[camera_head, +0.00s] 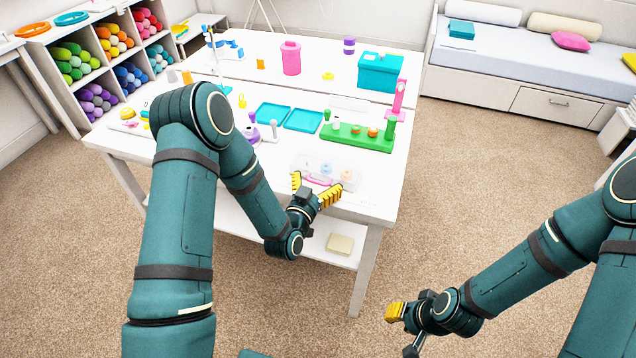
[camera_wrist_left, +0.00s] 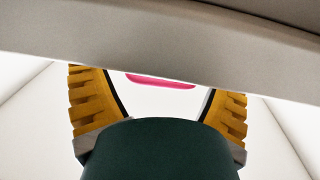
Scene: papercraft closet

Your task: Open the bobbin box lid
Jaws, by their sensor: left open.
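The bobbin box (camera_head: 347,174) is a clear box near the front edge of the white table, with a few coloured bobbins visible inside. Its lid looks closed, though the clear walls make this hard to tell. A pink strip (camera_head: 312,180) shows on its near side, and a pink strip (camera_wrist_left: 160,81) lies between the fingers in the left wrist view. My left gripper (camera_head: 318,181) is open at the box's front, with its yellow fingers spread either side of the strip. I see no grip on it. My right gripper (camera_head: 403,329) hangs low over the carpet, away from the table.
A green stand with pegs (camera_head: 358,138) is behind the box, and teal trays (camera_head: 303,120) lie further back left. A teal box (camera_head: 380,72) and a pink canister (camera_head: 291,58) stand at the back. A pale bar (camera_wrist_left: 160,50) crosses the left wrist view.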

